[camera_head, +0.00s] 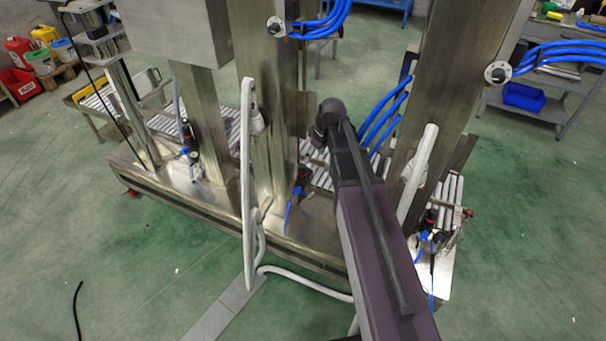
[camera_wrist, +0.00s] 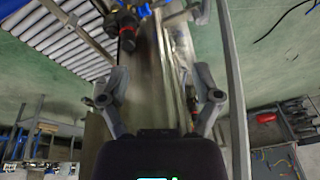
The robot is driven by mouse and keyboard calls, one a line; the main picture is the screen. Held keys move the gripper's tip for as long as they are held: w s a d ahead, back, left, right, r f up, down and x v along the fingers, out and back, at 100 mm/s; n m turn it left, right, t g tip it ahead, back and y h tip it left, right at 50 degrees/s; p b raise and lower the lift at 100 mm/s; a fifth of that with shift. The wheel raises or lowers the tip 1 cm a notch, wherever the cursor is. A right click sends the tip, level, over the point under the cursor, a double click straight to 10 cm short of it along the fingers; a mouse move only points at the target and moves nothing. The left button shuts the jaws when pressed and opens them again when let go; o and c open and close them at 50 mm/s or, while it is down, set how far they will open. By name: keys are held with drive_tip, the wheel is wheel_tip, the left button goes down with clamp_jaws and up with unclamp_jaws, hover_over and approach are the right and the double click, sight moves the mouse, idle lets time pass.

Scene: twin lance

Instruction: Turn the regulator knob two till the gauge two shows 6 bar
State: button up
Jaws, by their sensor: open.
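In the wrist view my gripper (camera_wrist: 160,98) is open, with its two fingers wide apart and nothing between them. A black regulator knob with a red part (camera_wrist: 127,38) shows beyond the left finger, apart from it. In the head view, regulators with blue hoses stand on the steel frame: a left one (camera_head: 188,138), a middle one (camera_head: 301,177) and a right one (camera_head: 428,222). I cannot tell which is number two. A small gauge (camera_head: 194,157) shows at the left regulator; its reading is too small to tell. My gripper is not visible in the head view.
A roller conveyor (camera_wrist: 65,38) lies at upper left in the wrist view. Steel columns (camera_head: 268,120) and a white tubular guard (camera_head: 247,190) stand close to my arm. Blue hoses (camera_head: 385,115) hang between the columns. The green floor (camera_head: 120,270) in front is mostly clear.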

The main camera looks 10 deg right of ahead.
sight(303, 166)
drive_tip(key=w+d+f+n+y+b, duration=0.1)
drive_tip(key=w+f+n+b, duration=0.3)
drive_tip(key=w, duration=0.6)
drive_tip(key=shift+d+f+n+t+y+b, duration=0.3)
drive_tip(key=shift+d+f+n+t+b, duration=0.15)
drive_tip(key=shift+d+f, duration=0.4)
drive_tip(key=shift+f, duration=0.1)
drive_tip(key=b+x, duration=1.2)
drive_tip(key=x, duration=0.1)
drive_tip(key=shift+s+f+b, duration=0.1)
drive_tip(key=shift+f+b, duration=0.15)
drive_tip(key=shift+b, duration=0.15)
clamp_jaws()
